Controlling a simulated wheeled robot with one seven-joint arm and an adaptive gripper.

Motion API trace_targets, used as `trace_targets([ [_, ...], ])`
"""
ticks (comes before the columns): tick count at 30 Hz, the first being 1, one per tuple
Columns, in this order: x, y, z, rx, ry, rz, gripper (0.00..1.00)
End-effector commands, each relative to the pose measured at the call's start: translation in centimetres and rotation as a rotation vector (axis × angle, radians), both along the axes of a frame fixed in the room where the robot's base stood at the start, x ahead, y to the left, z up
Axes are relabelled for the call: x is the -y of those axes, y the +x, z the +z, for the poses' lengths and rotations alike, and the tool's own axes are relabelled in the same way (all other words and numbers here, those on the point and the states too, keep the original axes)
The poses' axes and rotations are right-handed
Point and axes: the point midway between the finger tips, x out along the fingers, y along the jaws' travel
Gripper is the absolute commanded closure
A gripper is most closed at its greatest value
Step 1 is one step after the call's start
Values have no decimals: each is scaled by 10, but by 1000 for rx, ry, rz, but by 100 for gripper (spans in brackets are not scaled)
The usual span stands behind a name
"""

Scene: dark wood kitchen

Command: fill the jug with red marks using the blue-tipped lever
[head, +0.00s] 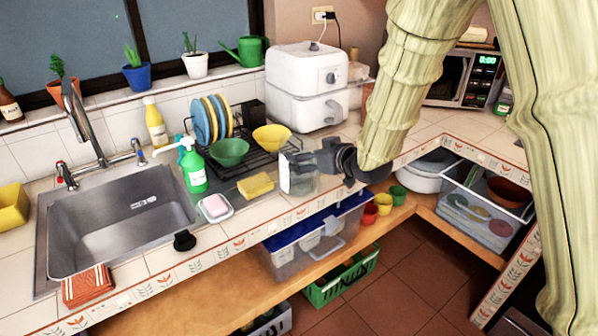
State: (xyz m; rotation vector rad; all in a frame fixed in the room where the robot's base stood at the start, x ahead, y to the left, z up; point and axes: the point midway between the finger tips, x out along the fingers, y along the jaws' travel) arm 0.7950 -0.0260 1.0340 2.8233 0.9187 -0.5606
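A clear jug (299,174) is at the counter's front edge, right of the yellow sponge. Red marks on it are too small to make out. My dark gripper (329,158) is right beside the jug, on its right side. Its fingers overlap the jug's edge in the picture, and I cannot tell whether they grip it. The steel tap (80,122) stands behind the sink (120,222). Its blue-tipped lever (138,146) is on the right and its red-tipped lever (62,172) on the left. No water shows from the spout.
A green spray bottle (192,168), a soap dish (215,209) and a sponge (255,185) stand between sink and jug. A dish rack (258,160) with plates and bowls is behind them. A white air fryer (305,85) is at the back. An orange cloth (88,286) hangs at the front edge.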

Motion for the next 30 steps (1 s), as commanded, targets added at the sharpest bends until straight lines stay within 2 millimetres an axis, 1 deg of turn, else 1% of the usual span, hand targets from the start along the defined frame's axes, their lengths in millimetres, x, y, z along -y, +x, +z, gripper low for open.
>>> trace_targets([
  [1,-5,5,1,1,-3,2,0],
  [5,-17,20,-1,1,-3,2,0],
  [9,-24,30,-8,0,-1,0,0],
  [13,-26,33,-10,-1,-1,-1,0],
  [19,-26,34,-11,0,0,-1,0],
  [20,-26,34,-11,0,0,-1,4],
  [24,-26,34,-11,0,0,-1,29],
  [27,-26,34,-11,0,0,-1,46],
  [28,-26,34,-10,0,0,-1,46],
  [29,-26,34,-10,0,0,-1,52],
  [30,-26,34,-10,0,0,-1,52],
])
